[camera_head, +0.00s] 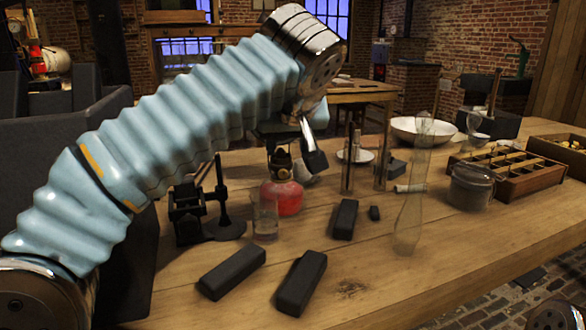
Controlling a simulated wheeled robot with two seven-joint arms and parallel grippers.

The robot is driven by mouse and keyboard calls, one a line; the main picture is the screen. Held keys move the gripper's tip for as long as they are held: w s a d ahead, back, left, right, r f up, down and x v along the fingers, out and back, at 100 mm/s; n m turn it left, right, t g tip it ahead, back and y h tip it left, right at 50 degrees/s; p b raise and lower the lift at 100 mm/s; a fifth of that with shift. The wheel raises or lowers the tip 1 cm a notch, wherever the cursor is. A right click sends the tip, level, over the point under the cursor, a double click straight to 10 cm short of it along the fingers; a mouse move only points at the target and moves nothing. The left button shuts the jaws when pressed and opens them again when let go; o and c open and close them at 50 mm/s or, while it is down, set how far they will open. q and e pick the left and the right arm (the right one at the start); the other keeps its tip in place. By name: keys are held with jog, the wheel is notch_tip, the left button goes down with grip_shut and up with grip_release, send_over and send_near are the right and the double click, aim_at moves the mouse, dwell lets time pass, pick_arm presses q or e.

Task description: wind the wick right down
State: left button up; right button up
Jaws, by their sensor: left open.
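An oil lamp with a red reservoir (284,198) stands upright on the wooden bench, left of centre. Its brass burner (281,160) sits on top. The wick and its winding knob are too small or hidden to make out. My left arm comes in from the left, and my left gripper (300,158) points down just above and to the right of the burner. It is open, with a dark finger to the right of the burner; the other finger is hard to make out. I cannot tell whether it touches the lamp. My right gripper is not in view.
A tall glass chimney (409,222) stands right of the lamp. A glass beaker (265,217) stands before the lamp, a black metal stand (207,222) to its left. Dark blocks (301,283) lie in front. A lidded jar (471,187) and wooden tray (532,180) are at right.

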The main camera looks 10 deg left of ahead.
aim_at(283, 173)
pick_arm(q)
jog(key=b+x, duration=0.1)
jog(key=x, duration=1.2)
grip_shut()
jog(key=shift+a+f+b, duration=0.2)
jog(key=shift+b, duration=0.45)
jog(key=shift+n+t+h+b, duration=0.3)
jog(key=shift+h+b, duration=0.05)
jog(key=shift+h, duration=0.05)
jog(key=shift+r, duration=0.2)
